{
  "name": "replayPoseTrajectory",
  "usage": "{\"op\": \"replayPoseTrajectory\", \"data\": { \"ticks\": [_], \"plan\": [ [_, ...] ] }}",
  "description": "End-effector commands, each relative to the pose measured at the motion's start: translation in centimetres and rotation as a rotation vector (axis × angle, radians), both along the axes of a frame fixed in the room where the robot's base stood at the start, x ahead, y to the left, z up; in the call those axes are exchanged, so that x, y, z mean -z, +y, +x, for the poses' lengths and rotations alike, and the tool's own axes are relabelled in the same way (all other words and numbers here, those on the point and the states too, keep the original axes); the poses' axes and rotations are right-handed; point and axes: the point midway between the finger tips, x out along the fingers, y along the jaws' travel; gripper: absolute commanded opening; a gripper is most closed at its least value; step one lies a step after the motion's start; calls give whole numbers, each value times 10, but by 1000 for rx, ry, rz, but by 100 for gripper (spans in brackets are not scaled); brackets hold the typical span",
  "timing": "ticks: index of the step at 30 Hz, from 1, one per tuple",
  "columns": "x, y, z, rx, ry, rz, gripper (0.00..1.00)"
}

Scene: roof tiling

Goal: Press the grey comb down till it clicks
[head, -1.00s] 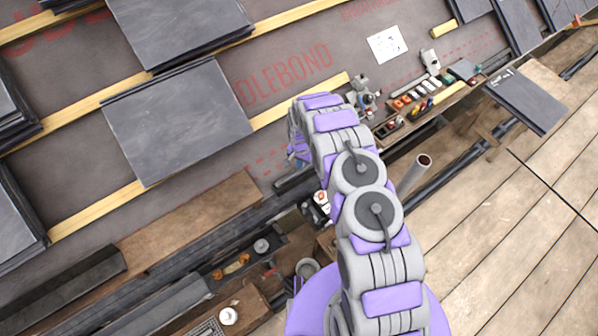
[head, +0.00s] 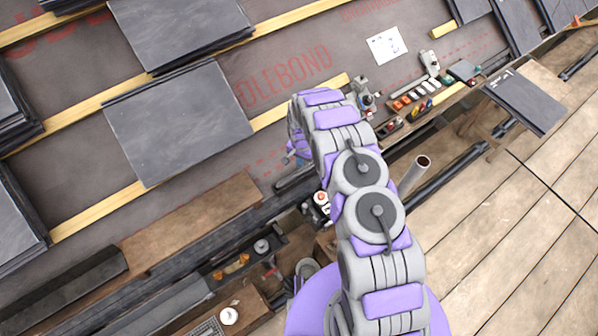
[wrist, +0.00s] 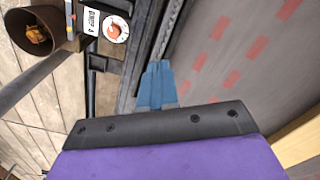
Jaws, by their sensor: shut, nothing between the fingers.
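A long dark grey ribbed strip, which looks like the grey comb (wrist: 168,38), runs away from my fingertips along the roof's lower edge in the wrist view. In the head view a short dark grey piece at the eave beside my arm (head: 294,180) seems to be the same strip. My gripper (wrist: 158,68) has blue fingers, shut together and empty. Their tips are over or against the near end of the strip; I cannot tell whether they touch. In the head view my gripper (head: 291,158) is mostly hidden behind my arm. Whether the comb is seated cannot be seen.
The grey roof underlay with red print lies right of the strip in the wrist view (wrist: 240,60). A device with a white dial (wrist: 115,29) and a brown pot (wrist: 35,30) are at left. Slates (head: 180,120) and a tool tray (head: 425,103) lie along the roof.

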Motion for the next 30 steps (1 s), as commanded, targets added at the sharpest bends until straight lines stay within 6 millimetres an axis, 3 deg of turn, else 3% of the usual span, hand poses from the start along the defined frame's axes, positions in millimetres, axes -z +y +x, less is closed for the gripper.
{"op": "replayPoseTrajectory", "data": {
  "ticks": [24,30],
  "plan": [
    [-61,0,1,0,-3,1,0],
    [-65,0,1,0,-1,0,0]
  ]
}}
